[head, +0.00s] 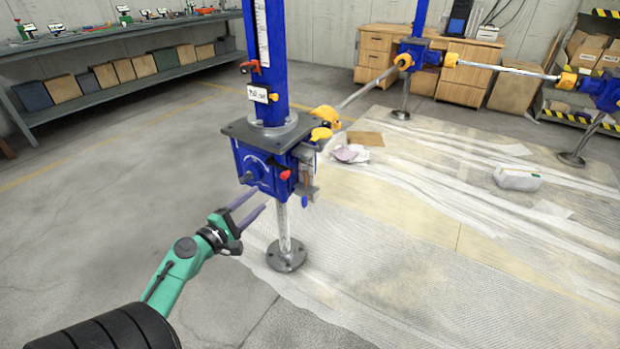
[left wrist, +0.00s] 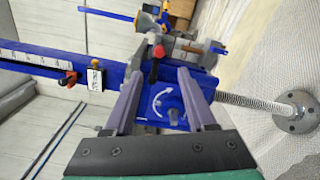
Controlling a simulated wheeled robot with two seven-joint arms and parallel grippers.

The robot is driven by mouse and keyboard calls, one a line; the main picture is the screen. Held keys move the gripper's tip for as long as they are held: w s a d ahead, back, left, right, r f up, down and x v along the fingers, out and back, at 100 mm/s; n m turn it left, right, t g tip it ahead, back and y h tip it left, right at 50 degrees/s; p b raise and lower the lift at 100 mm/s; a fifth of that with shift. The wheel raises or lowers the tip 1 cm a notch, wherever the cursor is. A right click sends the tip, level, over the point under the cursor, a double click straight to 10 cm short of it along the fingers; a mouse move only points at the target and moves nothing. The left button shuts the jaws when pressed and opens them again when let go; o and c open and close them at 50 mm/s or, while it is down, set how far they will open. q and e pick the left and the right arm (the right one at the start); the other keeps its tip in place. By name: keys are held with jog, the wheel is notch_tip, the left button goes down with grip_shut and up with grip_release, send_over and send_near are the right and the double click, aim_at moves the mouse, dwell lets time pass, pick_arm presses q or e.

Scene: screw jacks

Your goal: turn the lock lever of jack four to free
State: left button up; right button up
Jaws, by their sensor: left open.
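The nearest screw jack (head: 262,165) has a blue gearbox under a dark plate and a blue column. A red-tipped lever (head: 285,174) sticks out at the gearbox's right side. In the left wrist view this red-tipped lever (left wrist: 157,52) shows beyond and between the fingertips, apart from them. A white curved arrow marks the gearbox face (left wrist: 165,105). My left gripper (head: 262,198) is open and empty, just below and in front of the gearbox; it also shows in the left wrist view (left wrist: 160,73). The column tag (head: 258,95) is too small to read surely. My right gripper is out of view.
A screw with a round foot (head: 287,254) stands below the gearbox. Orange couplings and a shaft (head: 365,90) run to another blue jack (head: 418,52) behind. Plastic sheeting (head: 430,245) covers the floor at right. The floor at left is clear up to a shelf (head: 120,85).

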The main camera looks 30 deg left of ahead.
aim_at(282, 178)
pick_arm(q)
jog(key=w, duration=0.2)
jog(key=w+p, duration=0.1)
jog(key=w, duration=0.2)
jog(key=w+p, duration=0.1)
jog(key=w, duration=0.2)
jog(key=shift+w+a+r, duration=0.15)
jog(key=shift+a+r, duration=0.05)
jog(key=shift+r, duration=0.1)
jog(key=w, duration=0.5)
jog(key=shift+w+f, duration=0.1)
jog(key=shift+f, duration=0.2)
grip_shut()
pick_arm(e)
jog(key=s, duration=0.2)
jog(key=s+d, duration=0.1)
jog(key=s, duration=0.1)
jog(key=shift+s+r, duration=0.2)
